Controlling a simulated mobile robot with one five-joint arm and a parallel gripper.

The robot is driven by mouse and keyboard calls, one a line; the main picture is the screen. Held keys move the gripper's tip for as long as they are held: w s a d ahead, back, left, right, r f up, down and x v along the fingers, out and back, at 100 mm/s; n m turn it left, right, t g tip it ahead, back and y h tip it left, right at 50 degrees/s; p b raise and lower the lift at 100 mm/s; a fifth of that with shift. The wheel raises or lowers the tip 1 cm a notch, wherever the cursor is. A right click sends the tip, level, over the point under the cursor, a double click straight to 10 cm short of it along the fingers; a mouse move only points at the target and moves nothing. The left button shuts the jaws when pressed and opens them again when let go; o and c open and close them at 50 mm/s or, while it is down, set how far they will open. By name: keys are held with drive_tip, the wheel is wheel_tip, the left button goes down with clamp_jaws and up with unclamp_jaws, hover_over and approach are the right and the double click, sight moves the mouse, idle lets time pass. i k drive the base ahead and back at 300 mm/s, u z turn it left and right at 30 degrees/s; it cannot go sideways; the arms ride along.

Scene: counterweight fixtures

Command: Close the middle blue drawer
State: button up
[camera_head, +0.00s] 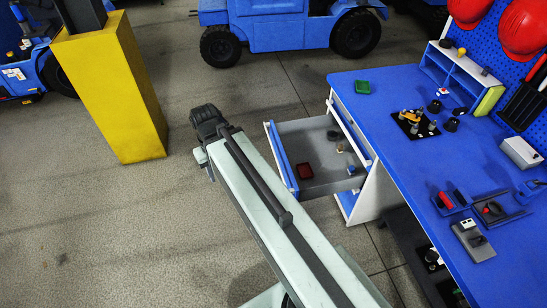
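A drawer with a blue front (281,158) is pulled far out of the left side of the blue-topped workbench. Its grey inside shows a small dark red tray (305,171) and several small parts. Blue fronts show above it and below it (347,204), both close to the bench body. My gripper (207,119) is the dark end of my arm, left of the drawer front and apart from it in the picture. Its fingers are too small and dark to read.
The workbench top (410,110) holds a green tray (362,87), a shelf unit (461,77) and several small tools. A yellow post (112,90) stands left of my gripper. A blue vehicle (280,27) is at the back.

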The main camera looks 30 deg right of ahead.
sight(292, 142)
drive_tip(key=z, duration=0.1)
drive_tip(key=i, duration=1.05)
drive_tip(key=u, duration=0.7)
